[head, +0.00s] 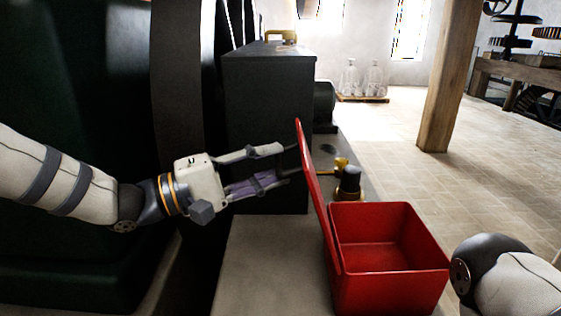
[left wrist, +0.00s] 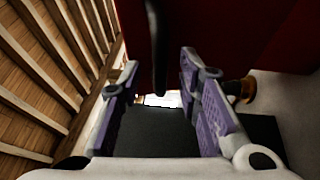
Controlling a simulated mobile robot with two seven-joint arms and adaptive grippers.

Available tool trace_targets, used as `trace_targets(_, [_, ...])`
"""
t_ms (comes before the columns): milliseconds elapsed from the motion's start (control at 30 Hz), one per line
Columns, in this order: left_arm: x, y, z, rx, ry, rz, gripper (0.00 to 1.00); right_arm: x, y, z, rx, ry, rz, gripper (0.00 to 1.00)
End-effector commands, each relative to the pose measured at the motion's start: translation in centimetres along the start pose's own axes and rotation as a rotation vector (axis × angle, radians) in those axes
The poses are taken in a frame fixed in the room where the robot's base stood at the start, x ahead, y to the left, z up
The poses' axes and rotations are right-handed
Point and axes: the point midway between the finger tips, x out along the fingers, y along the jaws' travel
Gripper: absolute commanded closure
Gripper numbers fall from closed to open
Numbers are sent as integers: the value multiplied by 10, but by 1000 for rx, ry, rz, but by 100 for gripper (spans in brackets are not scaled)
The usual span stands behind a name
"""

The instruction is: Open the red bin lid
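The red bin (head: 388,285) stands on a pale ledge at the lower right of the head view, its empty inside showing. Its red lid (head: 312,190) is raised steeply on the bin's left side, tilted a little left past upright. My left gripper (head: 284,164) is left of the lid, close to its outer face, with its fingers apart. Contact cannot be told. In the left wrist view the fingers (left wrist: 160,78) are also apart, with a dark bar (left wrist: 156,45) between them before the dark red lid (left wrist: 215,30). My right gripper is not in view.
A black knob-like fitting with brass parts (head: 348,181) stands behind the bin. A dark grey cabinet (head: 268,120) is behind my left gripper. Glass jugs (head: 362,79) sit far back. A wooden post (head: 450,80) rises from open tiled floor at right.

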Motion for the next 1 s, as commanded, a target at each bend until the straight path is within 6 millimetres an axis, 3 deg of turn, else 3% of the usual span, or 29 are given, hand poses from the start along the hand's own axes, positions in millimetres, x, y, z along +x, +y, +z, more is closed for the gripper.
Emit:
trace_targets(167, [20, 0, 0, 0, 0, -1, 69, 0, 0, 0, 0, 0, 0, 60])
trace_targets(433, [22, 0, 0, 1, 1, -1, 69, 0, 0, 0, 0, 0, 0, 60])
trace_targets(567, [22, 0, 0, 1, 1, -1, 98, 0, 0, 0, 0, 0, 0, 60])
trace_targets(600, [22, 0, 0, 1, 1, -1, 100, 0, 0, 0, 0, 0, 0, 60])
trace_targets(833, [24, 2, 1, 3, 0, -1, 100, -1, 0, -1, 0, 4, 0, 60])
trace_targets(1000, [48, 14, 12, 7, -2, 0, 100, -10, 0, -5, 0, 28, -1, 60])
